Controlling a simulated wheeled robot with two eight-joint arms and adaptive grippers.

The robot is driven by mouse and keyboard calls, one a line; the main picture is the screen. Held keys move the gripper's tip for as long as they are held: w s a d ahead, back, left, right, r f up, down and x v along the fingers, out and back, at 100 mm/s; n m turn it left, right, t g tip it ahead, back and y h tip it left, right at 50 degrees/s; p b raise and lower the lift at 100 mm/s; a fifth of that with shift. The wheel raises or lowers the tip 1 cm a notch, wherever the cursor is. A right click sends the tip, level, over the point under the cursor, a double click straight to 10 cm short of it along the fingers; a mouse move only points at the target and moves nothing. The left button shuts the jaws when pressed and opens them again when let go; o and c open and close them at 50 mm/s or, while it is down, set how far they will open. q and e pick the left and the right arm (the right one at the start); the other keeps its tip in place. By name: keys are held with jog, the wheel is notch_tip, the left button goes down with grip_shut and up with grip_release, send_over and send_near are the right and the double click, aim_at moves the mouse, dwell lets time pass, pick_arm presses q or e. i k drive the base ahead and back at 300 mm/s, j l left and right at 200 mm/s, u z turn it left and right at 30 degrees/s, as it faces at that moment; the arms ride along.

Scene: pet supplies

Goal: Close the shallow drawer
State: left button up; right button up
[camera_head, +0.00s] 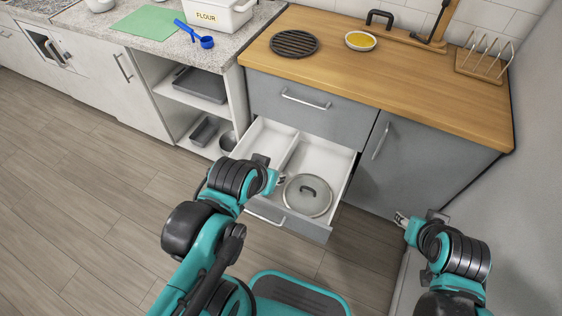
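An open drawer (346,186) with a white interior and a grey front is pulled out below a shut grey drawer (309,108). A white divider splits the inside. My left gripper (281,180) is over the open drawer, left of the lid; whether its fingers are apart is too small to tell. My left arm hides part of the drawer's left side and front. My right gripper (401,219) is to the right of the drawer, apart from it, and its finger opening is unclear.
A shut grey cabinet door (405,165) is right of the drawer, close to a grey wall (535,170). Open shelves with trays (200,85) stand on the left. The wooden counter (350,80) is above. Wooden floor (90,200) is free on the left.

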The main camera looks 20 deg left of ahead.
aim_at(333, 163)
jog(key=k+l, duration=0.7)
jog(key=k, duration=0.1)
